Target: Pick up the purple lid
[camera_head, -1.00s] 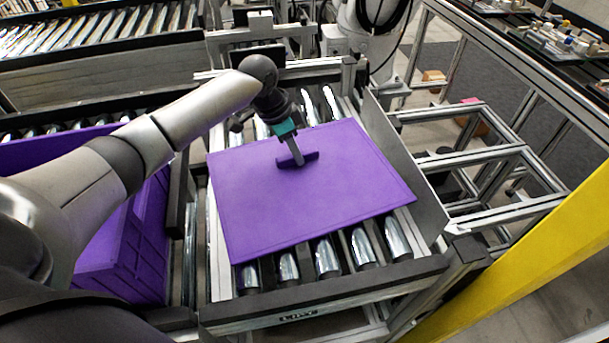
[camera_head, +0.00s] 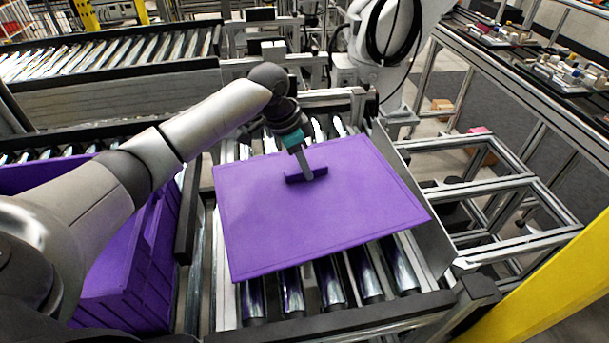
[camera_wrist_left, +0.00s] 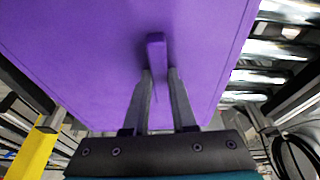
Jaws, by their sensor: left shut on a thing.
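The purple lid (camera_head: 320,220) is a flat rectangular panel with a raised dark purple handle (camera_head: 306,175) near its middle. It is over the roller conveyor, its near edge apparently raised above the rollers. My left gripper (camera_head: 308,176) is shut on the handle. In the left wrist view the two fingers (camera_wrist_left: 158,80) sit on either side of the handle, and the lid (camera_wrist_left: 80,50) fills most of the picture. My right gripper is not in view.
Rollers (camera_head: 330,282) show below the lid's near edge. A purple crate (camera_head: 140,260) stands to the left, partly behind my left arm. A metal side plate (camera_head: 420,200) borders the lid on the right. A yellow post (camera_head: 550,270) stands at lower right.

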